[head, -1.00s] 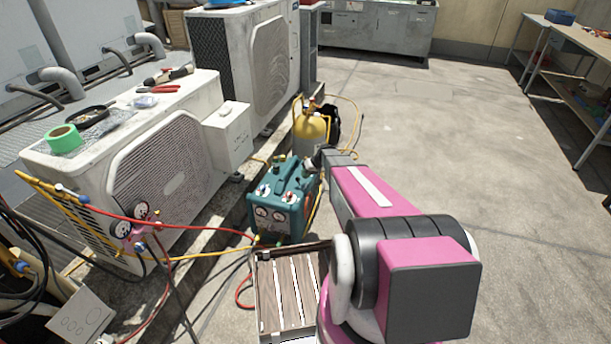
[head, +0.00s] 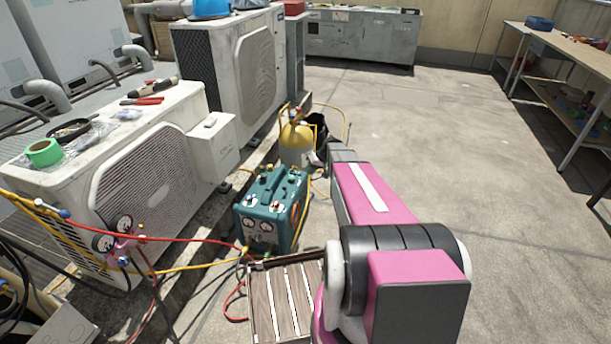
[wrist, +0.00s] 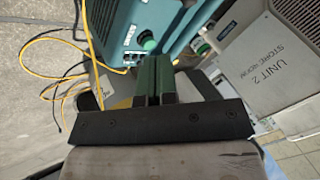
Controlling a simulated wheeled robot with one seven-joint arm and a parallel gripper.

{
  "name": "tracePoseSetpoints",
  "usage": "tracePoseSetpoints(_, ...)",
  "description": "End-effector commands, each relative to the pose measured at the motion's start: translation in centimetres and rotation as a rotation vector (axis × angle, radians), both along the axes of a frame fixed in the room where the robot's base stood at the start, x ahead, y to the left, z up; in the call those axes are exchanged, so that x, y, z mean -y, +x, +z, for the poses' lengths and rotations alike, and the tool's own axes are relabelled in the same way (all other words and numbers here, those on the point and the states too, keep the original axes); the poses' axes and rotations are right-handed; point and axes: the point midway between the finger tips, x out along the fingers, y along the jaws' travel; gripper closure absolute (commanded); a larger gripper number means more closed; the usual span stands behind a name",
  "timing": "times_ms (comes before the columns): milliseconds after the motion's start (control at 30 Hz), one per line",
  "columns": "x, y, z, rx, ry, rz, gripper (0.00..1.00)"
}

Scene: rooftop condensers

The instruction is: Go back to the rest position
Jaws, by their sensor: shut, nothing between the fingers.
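My gripper (wrist: 155,75) shows in the wrist view with its two dark green fingers together and nothing between them. The fingers point toward the teal recovery machine (wrist: 135,20), which lies beyond them; I cannot tell the exact gap. In the head view my pink and grey arm reaches forward from the lower right, and my gripper is mostly hidden at its far end. The teal machine (head: 270,207) stands just left of that end, with gauges on its front.
A yellow-topped cylinder (head: 297,140) stands behind the machine. A wooden slatted crate (head: 287,303) is in front. White condenser units (head: 150,180) line the left, with red and yellow hoses (head: 190,238) running across. A workbench (head: 560,60) stands far right. Open concrete floor lies right of my arm.

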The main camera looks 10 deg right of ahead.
Motion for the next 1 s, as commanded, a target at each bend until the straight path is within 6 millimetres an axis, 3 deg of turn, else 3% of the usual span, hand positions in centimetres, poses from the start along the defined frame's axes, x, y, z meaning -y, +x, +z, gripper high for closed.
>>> tracePoseSetpoints(467,0.3,-0.3,0.6,-0.002,0.000,0.000,1.00)
tracePoseSetpoints(567,-0.6,-1.9,1.2,-0.021,-0.019,0.000,1.00)
tracePoseSetpoints(667,-2.6,-5.7,2.5,-0.072,-0.068,-0.007,1.00)
tracePoseSetpoints(800,-5.9,-13.6,5.3,-0.172,-0.193,-0.043,1.00)
tracePoseSetpoints(1000,-8.3,-23.7,9.0,-0.266,-0.393,-0.129,1.00)
